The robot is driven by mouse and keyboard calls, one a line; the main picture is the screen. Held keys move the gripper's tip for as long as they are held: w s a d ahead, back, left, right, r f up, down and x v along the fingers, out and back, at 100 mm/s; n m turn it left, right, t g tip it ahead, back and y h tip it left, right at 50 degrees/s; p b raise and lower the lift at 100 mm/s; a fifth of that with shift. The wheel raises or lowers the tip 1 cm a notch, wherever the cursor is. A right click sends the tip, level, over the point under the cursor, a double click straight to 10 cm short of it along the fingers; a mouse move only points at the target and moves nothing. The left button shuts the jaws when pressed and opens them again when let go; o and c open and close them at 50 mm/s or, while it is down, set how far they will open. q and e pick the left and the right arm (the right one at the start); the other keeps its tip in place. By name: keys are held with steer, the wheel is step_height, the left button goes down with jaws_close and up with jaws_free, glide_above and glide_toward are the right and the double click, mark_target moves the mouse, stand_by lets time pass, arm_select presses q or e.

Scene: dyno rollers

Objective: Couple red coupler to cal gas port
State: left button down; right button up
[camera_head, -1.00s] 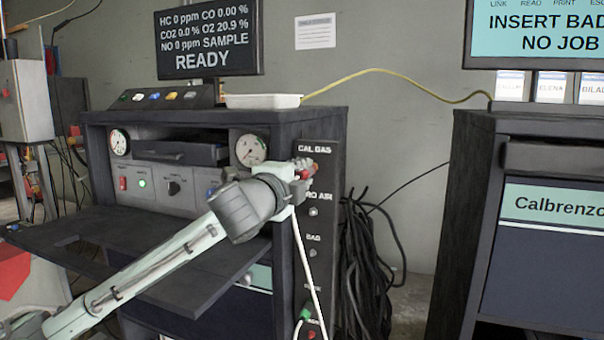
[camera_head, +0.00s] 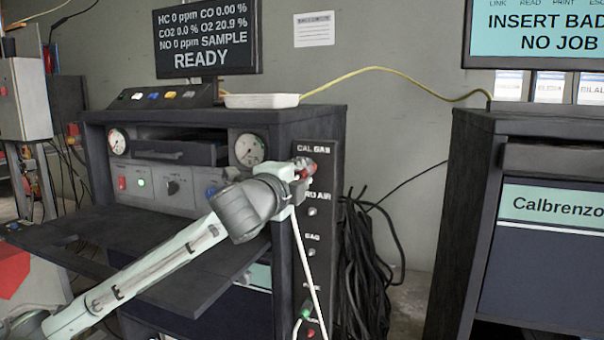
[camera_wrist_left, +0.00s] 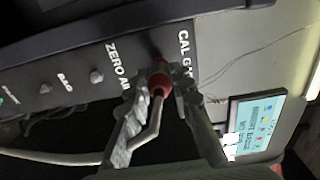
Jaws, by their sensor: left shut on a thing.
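The red coupler (camera_head: 309,165) is in my left gripper (camera_head: 302,172), close against the CAL GAS spot on the dark port panel (camera_head: 322,235). In the left wrist view the red coupler (camera_wrist_left: 159,86) sits between the two fingers of my left gripper (camera_wrist_left: 160,90), its front end pointing at the panel below the CAL GAS label (camera_wrist_left: 186,55). The coupler and fingers hide the cal gas port, so I cannot tell if it is seated. A white hose (camera_head: 308,262) hangs from the coupler. My right gripper is not in view.
Below are the ZERO AIR port (camera_head: 312,212) and BAG port (camera_head: 311,253). A green fitting (camera_head: 305,313) is low on the panel. Black cables (camera_head: 362,265) hang right of the cabinet. A fold-out shelf (camera_head: 150,262) lies beneath my left arm.

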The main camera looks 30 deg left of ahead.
arm_select(q)
steer(key=shift+w+a+r+p, duration=0.15)
steer(key=shift+w+r+p, duration=0.1)
steer(key=shift+w+p, duration=0.25)
stand_by(0.5)
steer(key=c, duration=1.3)
jaws_free()
steer(key=shift+f, duration=0.15)
steer(key=v, duration=0.7)
steer(key=shift+s, duration=0.25)
